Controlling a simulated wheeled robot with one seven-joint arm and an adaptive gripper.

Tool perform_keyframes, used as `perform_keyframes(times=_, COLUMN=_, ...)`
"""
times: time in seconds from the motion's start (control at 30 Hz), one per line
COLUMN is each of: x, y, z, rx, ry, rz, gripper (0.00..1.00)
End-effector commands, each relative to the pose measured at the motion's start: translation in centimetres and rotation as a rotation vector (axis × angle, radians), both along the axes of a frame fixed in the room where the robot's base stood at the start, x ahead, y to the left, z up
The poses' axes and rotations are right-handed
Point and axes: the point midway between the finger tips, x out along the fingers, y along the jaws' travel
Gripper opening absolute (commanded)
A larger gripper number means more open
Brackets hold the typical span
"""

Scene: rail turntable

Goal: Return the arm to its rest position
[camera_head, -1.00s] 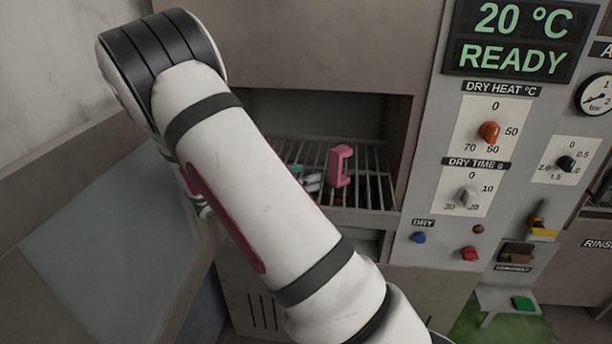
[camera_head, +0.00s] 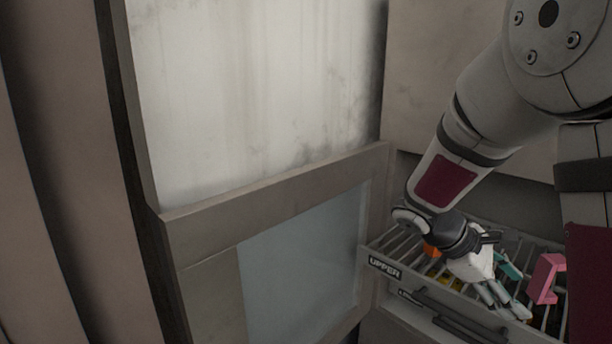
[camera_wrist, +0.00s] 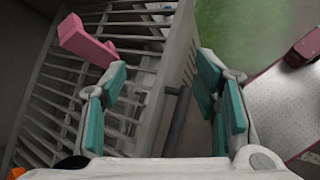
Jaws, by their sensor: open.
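My gripper (camera_head: 513,310) is at the lower right of the head view, pointing down over the front of a wire rack labelled UPPER (camera_head: 385,268). In the wrist view my gripper (camera_wrist: 165,95) has its two teal-padded fingers apart, with nothing held between them. The rack's bars (camera_wrist: 60,100) lie below and to the left there. A pink bracket-shaped piece (camera_head: 548,278) stands on the rack to the right of my gripper; it also shows in the wrist view (camera_wrist: 85,42), beyond the left finger and apart from it.
A framed panel (camera_head: 300,270) stands left of the rack. A green floor patch (camera_wrist: 235,30) and a dark red block (camera_wrist: 305,48) show at right.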

Motion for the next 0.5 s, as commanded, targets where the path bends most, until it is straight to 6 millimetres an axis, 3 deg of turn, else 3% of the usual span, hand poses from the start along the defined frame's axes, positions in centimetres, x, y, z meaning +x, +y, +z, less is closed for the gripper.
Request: perform_keyframes(times=0.5, x=-8.3, y=10.9, z=5.5, rx=0.523, ry=-0.615, rz=-0.367, gripper=0.55)
